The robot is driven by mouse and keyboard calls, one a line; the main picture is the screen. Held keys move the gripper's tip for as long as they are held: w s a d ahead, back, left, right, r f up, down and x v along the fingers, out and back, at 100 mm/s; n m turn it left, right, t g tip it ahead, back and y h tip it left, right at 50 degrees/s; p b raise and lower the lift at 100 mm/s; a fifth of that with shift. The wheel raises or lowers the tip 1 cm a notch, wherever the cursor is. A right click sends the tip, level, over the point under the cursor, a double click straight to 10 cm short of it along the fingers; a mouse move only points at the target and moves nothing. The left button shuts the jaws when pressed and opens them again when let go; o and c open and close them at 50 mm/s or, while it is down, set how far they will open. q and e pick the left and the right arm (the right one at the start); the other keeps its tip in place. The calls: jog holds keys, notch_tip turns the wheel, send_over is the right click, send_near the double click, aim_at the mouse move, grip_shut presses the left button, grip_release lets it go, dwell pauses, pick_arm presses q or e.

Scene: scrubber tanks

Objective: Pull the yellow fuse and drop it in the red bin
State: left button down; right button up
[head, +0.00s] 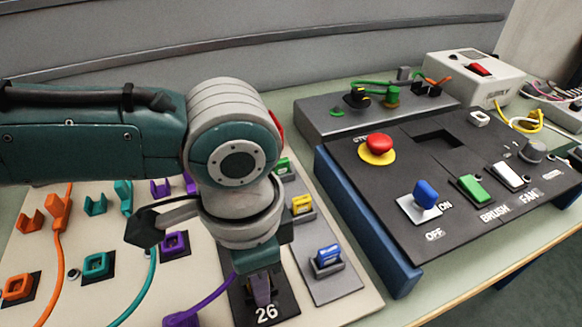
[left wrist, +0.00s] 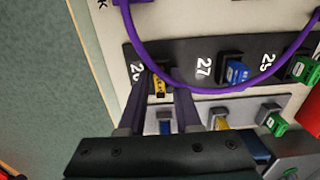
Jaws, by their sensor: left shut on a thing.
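The yellow fuse (left wrist: 160,88) sits at the slot marked 26 on a dark strip in the left wrist view, between my gripper's fingers. My left gripper (head: 262,288) points down over that strip and is shut on the yellow fuse. In the head view the gripper hides this fuse. A small red edge (head: 276,124) shows behind my left arm; I cannot tell whether it is the red bin. My right gripper is not in view.
A grey strip beside it holds a green fuse (head: 283,166), another yellow fuse (head: 302,205) and a blue fuse (head: 327,256). A purple cable (left wrist: 235,90) loops close by. A dark control panel (head: 400,235) with a red button (head: 379,144) stands at right.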

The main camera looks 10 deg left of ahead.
pick_arm(q)
grip_release()
dwell(0.6)
jog(key=shift+r, duration=0.1)
notch_tip(320, 180, up, 10)
jog(key=shift+f+p, duration=0.1)
jog(key=shift+p, duration=0.85)
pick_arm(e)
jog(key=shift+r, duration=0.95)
